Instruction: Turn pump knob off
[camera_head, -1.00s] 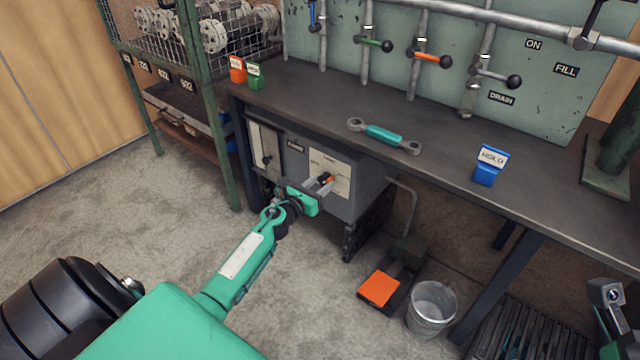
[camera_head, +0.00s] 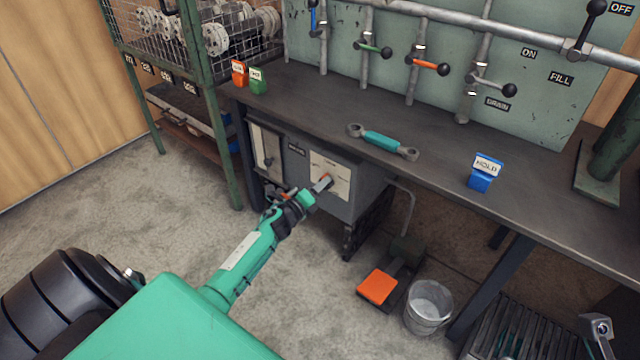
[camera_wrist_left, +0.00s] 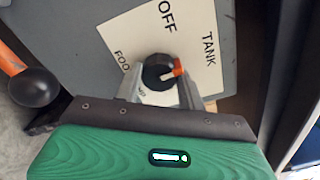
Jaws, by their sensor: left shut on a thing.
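The pump knob (camera_wrist_left: 157,72) is black with an orange mark, on a white label plate (camera_head: 336,190) on the grey pump box (camera_head: 350,205) under the bench. In the left wrist view the plate reads OFF at the top, TANK on the right and a partly hidden word starting FOO on the left. The orange mark sits on the knob's right side, toward TANK. My left gripper (camera_head: 322,183) reaches the plate from the lower left. In the left wrist view its fingers (camera_wrist_left: 159,90) are on both sides of the knob, shut on it.
A black ball-ended lever (camera_wrist_left: 34,87) with an orange shaft is left of the plate. An orange pedal (camera_head: 377,286) and a metal bucket (camera_head: 428,306) stand on the floor to the right. The bench (camera_head: 440,190) overhangs the box. Open floor lies to the left.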

